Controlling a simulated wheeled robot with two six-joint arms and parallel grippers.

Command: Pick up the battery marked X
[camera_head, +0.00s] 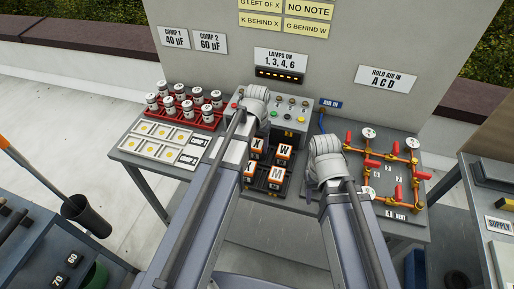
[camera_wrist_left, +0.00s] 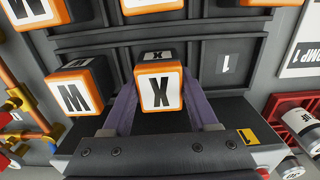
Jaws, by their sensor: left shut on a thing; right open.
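The battery marked X (camera_head: 257,145) is a white and orange block at the black battery rack on the bench. In the left wrist view the X battery (camera_wrist_left: 160,88) sits between the two purple fingers of my left gripper (camera_wrist_left: 162,100), which is shut on it. I cannot tell whether it is clear of its slot. In the head view my left wrist stands just behind and left of it, with the fingers hidden. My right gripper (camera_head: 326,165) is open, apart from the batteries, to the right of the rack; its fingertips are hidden.
Battery W (camera_head: 284,152) stands right of X, and battery M (camera_head: 277,173) is in front. Another battery is partly hidden by my left arm. A red rack (camera_head: 185,118) with several white canisters is at left. Orange pipework (camera_head: 390,165) with red handles is at right.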

